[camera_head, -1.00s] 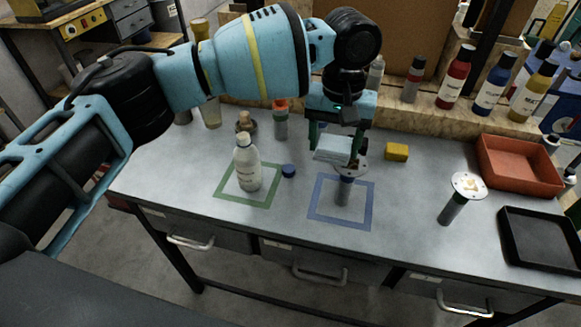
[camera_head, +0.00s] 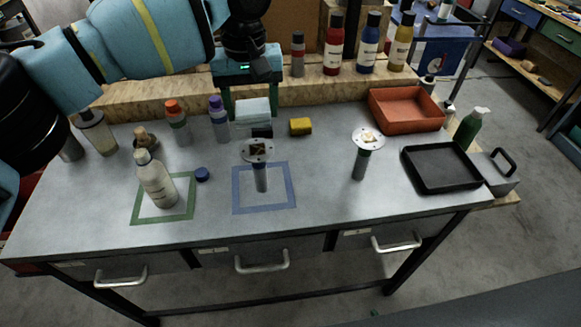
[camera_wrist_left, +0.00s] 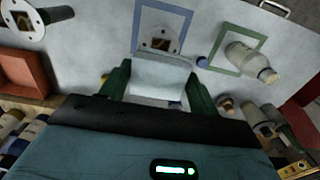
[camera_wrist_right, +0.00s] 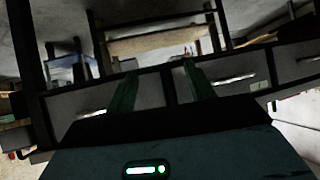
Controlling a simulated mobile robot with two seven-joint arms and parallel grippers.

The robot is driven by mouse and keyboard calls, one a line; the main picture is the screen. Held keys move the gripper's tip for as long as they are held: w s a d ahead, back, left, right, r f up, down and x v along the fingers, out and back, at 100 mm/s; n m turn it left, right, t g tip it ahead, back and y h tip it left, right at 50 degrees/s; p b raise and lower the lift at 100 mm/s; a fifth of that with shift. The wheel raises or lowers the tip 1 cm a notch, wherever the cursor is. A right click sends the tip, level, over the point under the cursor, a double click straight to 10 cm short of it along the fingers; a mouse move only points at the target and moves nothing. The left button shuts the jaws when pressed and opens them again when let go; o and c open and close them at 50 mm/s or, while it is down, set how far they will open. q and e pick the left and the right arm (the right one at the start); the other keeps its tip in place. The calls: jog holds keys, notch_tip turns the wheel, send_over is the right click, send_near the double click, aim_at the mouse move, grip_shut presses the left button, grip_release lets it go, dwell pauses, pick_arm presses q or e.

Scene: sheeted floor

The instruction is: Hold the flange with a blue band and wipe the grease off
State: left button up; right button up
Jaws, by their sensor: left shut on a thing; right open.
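One flange (camera_head: 257,150), a pale disc on a grey stem, stands upright inside the blue square (camera_head: 264,208). A brown patch, apparently grease, lies on its top. I cannot make out a blue band on either stem. My left gripper (camera_head: 250,108) is shut on a pale folded cloth (camera_head: 252,111), behind and apart from the first flange. The left wrist view shows the cloth (camera_wrist_left: 160,78) between the fingers, near that flange (camera_wrist_left: 161,41). My right gripper (camera_wrist_right: 160,88) is open and empty, facing the drawer fronts.
A yellow sponge (camera_head: 300,126) lies at the back. A red bin (camera_head: 408,124) and black tray (camera_head: 440,187) are at the right. Several bottles line the back. The front strip is clear.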

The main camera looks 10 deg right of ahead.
jog(key=w+r+n+t+y, duration=0.3)
jog(key=w+r+t+y, duration=0.3)
jog(key=w+r, duration=0.85)
jog(key=n+g+y, duration=0.3)
send_near(264, 163)
jog(key=shift+s+a+r, duration=0.1)
jog(key=shift+s+r, duration=0.05)
jog(key=shift+s, duration=0.05)
jog(key=shift+w, duration=0.1)
jog(key=x, duration=1.1)
jog(key=shift+w+a, duration=0.15)
jog(key=shift+w, duration=0.15)
grip_shut()
